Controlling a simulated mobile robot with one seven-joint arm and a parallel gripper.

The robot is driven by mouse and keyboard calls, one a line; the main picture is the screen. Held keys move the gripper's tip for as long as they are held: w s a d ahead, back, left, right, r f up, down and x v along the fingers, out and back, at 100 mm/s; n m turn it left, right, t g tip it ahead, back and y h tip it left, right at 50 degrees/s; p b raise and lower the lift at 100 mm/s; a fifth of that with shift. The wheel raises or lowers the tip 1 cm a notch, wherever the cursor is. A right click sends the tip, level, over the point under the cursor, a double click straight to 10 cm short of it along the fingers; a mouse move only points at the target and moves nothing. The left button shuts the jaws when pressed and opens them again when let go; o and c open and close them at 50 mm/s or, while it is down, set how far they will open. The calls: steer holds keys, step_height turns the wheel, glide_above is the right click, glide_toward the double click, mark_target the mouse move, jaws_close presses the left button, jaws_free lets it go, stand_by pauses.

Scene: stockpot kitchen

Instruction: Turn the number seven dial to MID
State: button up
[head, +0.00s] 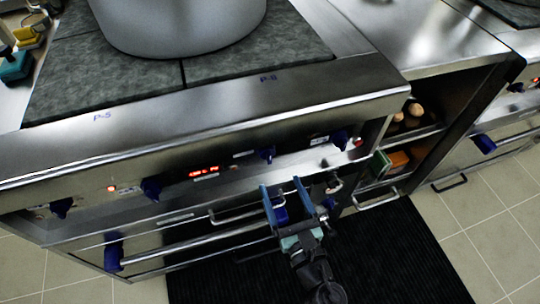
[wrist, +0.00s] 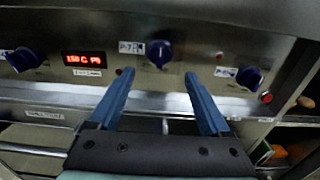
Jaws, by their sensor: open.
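The number seven dial is a dark blue knob (wrist: 160,52) on the steel front panel, just right of a small label (wrist: 131,47) that seems to read P-7. The same dial shows in the head view (head: 267,154), right of the red display. Its setting marks are too small to read, so I cannot tell its position. My gripper (wrist: 158,73) is open, with two blue fingers pointing at the panel. In the wrist view the dial lies between and just beyond the fingertips, apart from them. In the head view my gripper (head: 281,184) is in front of and below the dial.
Another blue dial (wrist: 250,77) is close on the right, and one (wrist: 25,58) on the left beside the red display (wrist: 84,58). A large pot (head: 180,25) stands on the cooktop. An oven handle (head: 210,242) runs below. Open shelves (head: 410,125) are at right.

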mark_target(270, 160)
steer(key=x, duration=0.8)
steer(key=shift+w+a+b, duration=0.1)
steer(key=shift+w+b, duration=0.25)
jaws_close()
